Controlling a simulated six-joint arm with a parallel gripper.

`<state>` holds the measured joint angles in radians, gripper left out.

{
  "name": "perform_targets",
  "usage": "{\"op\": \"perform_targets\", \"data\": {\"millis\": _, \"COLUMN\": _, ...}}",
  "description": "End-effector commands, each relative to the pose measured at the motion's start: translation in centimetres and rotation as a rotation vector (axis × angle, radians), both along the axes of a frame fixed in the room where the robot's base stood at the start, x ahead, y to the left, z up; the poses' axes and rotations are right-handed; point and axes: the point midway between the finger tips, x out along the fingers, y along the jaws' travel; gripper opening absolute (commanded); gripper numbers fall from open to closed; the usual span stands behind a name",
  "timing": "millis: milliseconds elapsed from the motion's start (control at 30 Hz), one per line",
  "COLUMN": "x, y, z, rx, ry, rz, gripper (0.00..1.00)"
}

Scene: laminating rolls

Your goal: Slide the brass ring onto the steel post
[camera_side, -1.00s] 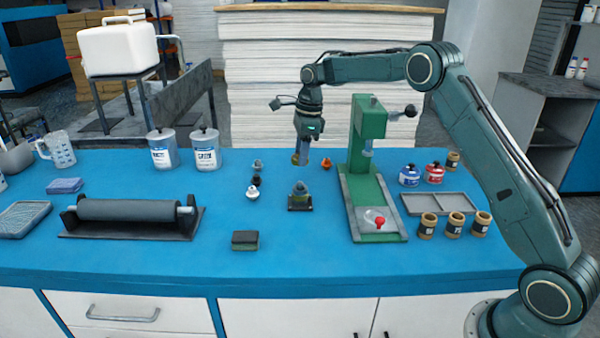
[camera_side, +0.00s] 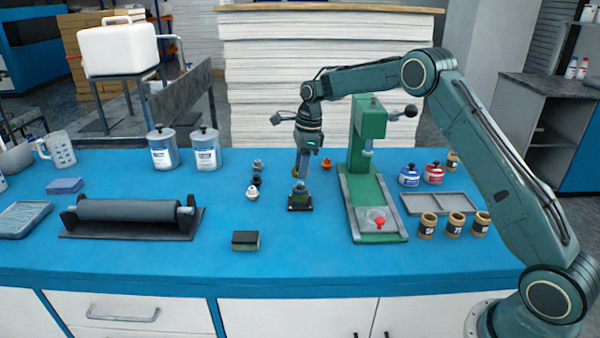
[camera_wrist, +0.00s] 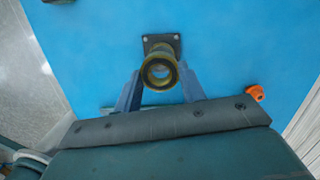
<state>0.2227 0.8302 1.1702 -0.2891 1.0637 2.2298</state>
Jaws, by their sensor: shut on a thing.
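My gripper (camera_side: 301,168) points down above the middle of the blue table. In the wrist view its two blue fingers (camera_wrist: 160,92) are shut on the brass ring (camera_wrist: 160,60), one finger on each side. The ring shows there as a round yellow-brown band with an open middle. In the side view only a small part of the ring (camera_side: 295,174) shows by the fingertips. The steel post (camera_side: 300,187) stands upright on a dark square base (camera_side: 300,203) just below the fingers. In the wrist view the base (camera_wrist: 161,40) shows behind the ring, and the post is mostly hidden.
A green press (camera_side: 367,150) stands close to the right. Small knobs (camera_side: 252,192) stand to the left, and a small orange piece (camera_side: 327,164) lies behind to the right. A dark block (camera_side: 245,240) lies in front. The table front is mostly clear.

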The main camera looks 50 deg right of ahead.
Motion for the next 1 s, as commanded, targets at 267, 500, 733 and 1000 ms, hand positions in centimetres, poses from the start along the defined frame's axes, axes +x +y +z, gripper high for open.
{"op": "perform_targets", "data": {"millis": 267, "x": 0.0, "y": 0.0, "z": -1.4, "rx": 0.001, "ry": 0.001, "rz": 0.000, "gripper": 0.14}}
{"op": "perform_targets", "data": {"millis": 500, "x": 0.0, "y": 0.0, "z": -1.7, "rx": 0.000, "ry": 0.000, "rz": 0.000, "gripper": 0.14}}
{"op": "perform_targets", "data": {"millis": 733, "x": 0.0, "y": 0.0, "z": -1.6, "rx": 0.000, "ry": 0.000, "rz": 0.000, "gripper": 0.14}}
{"op": "perform_targets", "data": {"millis": 1000, "x": 0.0, "y": 0.0, "z": -1.6, "rx": 0.000, "ry": 0.000, "rz": 0.000, "gripper": 0.14}}
